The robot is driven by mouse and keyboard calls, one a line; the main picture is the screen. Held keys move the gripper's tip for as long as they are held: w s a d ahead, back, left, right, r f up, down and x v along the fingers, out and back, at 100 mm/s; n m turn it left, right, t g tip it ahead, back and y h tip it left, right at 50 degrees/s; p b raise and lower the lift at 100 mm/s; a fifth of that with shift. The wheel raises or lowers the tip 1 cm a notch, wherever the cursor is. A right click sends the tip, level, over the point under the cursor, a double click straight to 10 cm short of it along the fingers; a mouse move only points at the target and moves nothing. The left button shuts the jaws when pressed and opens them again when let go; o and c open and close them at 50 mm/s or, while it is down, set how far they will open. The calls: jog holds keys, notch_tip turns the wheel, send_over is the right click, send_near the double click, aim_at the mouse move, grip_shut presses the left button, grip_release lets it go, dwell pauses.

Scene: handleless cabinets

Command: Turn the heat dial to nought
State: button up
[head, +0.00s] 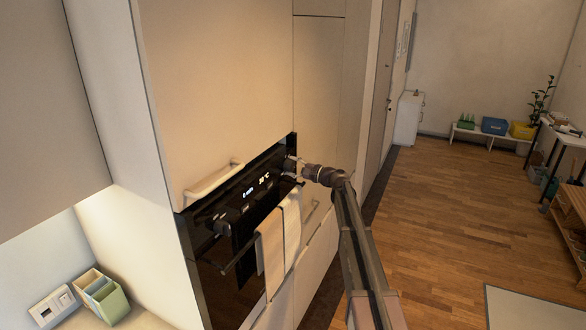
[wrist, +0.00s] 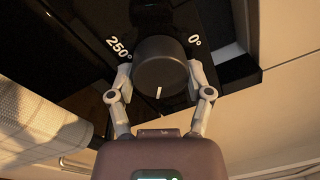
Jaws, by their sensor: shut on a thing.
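The heat dial (wrist: 160,72) is a round black knob on the oven's glossy black panel (head: 262,182). In the wrist view its white pointer mark sits at the bottom of the knob, towards my gripper. The panel carries the printed labels 250° at upper left of the knob and 0° at upper right. My gripper (wrist: 160,80) has one finger on each side of the knob, shut on it. In the head view my gripper (head: 293,170) is at the right end of the panel, and the dial is too small to read there.
A towel (head: 270,245) hangs on the oven door handle (head: 232,264), close beside my gripper; it also shows at left in the wrist view (wrist: 40,125). A pale cabinet handle (head: 212,181) sticks out above the panel.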

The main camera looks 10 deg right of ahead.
jog(key=n, duration=0.6)
jog(key=shift+w+r+n+y, duration=0.2)
jog(key=shift+n+y, duration=0.1)
jog(key=shift+n, duration=0.1)
jog(key=n+g, duration=0.1)
jog(key=n, duration=0.5)
jog(key=shift+r+n, duration=0.15)
jog(key=shift+n, duration=0.25)
jog(key=n+p, duration=0.1)
jog(key=n, duration=0.5)
jog(key=shift+s+r+n, duration=0.1)
jog(key=shift+n, duration=0.2)
jog(key=n, duration=0.6)
jog(key=shift+s+a+g+p, duration=0.1)
jog(key=shift+a+g+p, duration=0.05)
jog(key=shift+g+p, duration=0.15)
jog(key=shift+n, duration=0.3)
jog(key=o, duration=1.1)
jog(key=shift+a, duration=0.1)
jog(key=shift+o, duration=0.2)
jog(key=shift+s, duration=0.1)
